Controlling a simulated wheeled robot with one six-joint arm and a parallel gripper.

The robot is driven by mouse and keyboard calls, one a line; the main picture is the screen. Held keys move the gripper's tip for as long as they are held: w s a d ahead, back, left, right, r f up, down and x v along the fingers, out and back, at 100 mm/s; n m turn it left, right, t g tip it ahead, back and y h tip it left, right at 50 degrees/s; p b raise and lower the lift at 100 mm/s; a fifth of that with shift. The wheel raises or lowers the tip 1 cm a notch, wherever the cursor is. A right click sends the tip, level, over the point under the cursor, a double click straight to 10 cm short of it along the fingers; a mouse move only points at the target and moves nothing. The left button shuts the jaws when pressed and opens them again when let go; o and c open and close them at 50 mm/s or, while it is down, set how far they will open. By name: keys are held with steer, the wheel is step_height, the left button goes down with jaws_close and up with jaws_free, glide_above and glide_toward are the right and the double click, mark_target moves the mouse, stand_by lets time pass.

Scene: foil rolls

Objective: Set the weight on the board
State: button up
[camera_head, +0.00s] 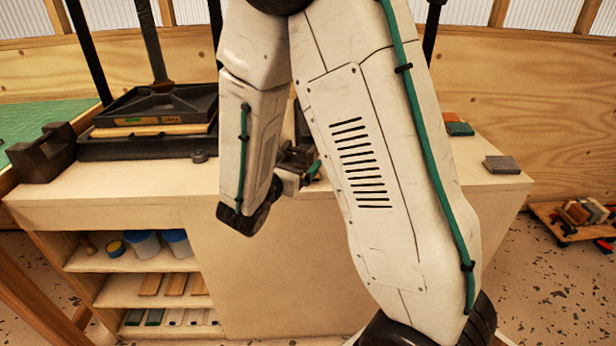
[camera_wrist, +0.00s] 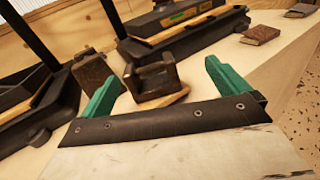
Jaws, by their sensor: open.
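In the wrist view, a dark brown metal weight (camera_wrist: 148,76) with a handle-like opening stands upright on a small pale wooden board (camera_wrist: 172,97), whose near edge shows beneath it. My gripper (camera_wrist: 162,72) is open, its two green fingers spread to the left and right of the weight in the picture. I see no finger touching the weight; how far apart they are in depth is unclear. In the head view, my gripper (camera_head: 305,172) is mostly hidden behind my arm, and the weight and board cannot be made out.
A black press (camera_head: 150,120) stands on the pale bench (camera_head: 130,200), with a dark notched block (camera_head: 44,153) at its left. Another brown block (camera_wrist: 92,72) is beside the weight. Small blocks (camera_wrist: 260,35) lie to the right, where the bench top is clearer.

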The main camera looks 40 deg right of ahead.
steer(key=s+d+r+m+g+y, duration=0.1)
steer(key=s+r+m+g+y, duration=0.1)
steer(key=s+r+m+g, duration=0.45)
steer(key=s+d+r+m+g+y, duration=0.1)
steer(key=s+d+m+g+y, duration=0.2)
steer(key=s+m, duration=0.7)
steer(key=s+a+r+m+t+y, duration=0.1)
steer(key=s+a+m+y, duration=0.2)
steer(key=s+a+y, duration=0.2)
steer(key=s+a+r+m+t+y, duration=0.1)
steer(key=s+a+m+y, duration=0.2)
steer(key=a, duration=0.7)
steer(key=s+y, duration=0.2)
steer(key=shift+s+y, duration=0.25)
steer(key=shift+y, duration=0.15)
